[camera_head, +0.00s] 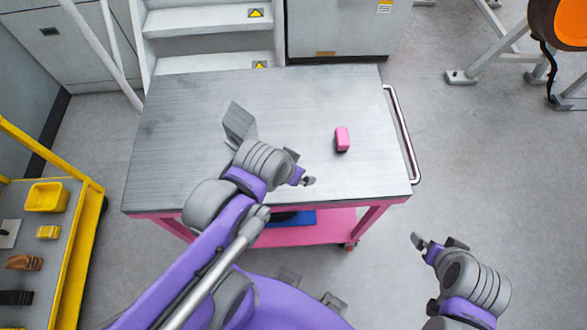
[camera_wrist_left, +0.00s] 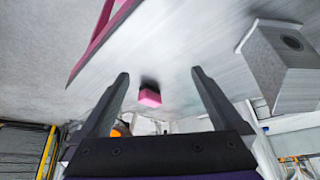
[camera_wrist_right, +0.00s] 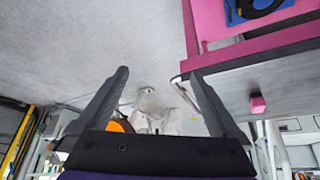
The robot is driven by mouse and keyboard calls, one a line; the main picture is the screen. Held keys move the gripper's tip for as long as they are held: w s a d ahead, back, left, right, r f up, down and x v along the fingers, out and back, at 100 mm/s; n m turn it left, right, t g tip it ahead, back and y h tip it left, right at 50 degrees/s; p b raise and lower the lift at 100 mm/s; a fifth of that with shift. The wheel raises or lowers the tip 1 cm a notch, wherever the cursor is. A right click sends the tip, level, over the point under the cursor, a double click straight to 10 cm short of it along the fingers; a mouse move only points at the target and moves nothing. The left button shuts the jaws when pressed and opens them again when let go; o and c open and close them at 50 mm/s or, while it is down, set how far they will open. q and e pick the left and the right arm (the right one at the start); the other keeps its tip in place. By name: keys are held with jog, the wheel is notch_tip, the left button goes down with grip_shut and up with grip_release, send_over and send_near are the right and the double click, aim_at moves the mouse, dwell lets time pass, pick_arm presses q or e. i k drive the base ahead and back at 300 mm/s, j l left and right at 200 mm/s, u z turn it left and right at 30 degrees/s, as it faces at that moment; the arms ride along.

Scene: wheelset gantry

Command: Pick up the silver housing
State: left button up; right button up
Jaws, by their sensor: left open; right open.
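The silver housing (camera_head: 239,122) is a grey metal block on the cart's steel top, left of centre. Its lower part is partly hidden behind my left arm in the head view. In the left wrist view the housing (camera_wrist_left: 283,68) is at the right edge, with a dark round hole in one face, outside the fingers. My left gripper (camera_head: 307,181) is open and empty over the front of the cart top, right of the housing. My right gripper (camera_head: 418,241) is open and empty beyond the cart's front right corner, far from the housing.
A small pink block (camera_head: 342,138) stands on the cart top (camera_head: 300,95), right of my left gripper. A metal handle (camera_head: 403,135) runs along the cart's right side. A yellow shelf rack (camera_head: 85,235) with small bins stands at left. White steps (camera_head: 205,40) are behind the cart.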

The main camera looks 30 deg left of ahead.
aim_at(240, 126)
jog(key=u, duration=1.65)
jog(key=k+j+z, duration=0.2)
jog(key=i+j+z, duration=0.1)
jog(key=j+z, duration=0.2)
jog(key=i+j, duration=0.15)
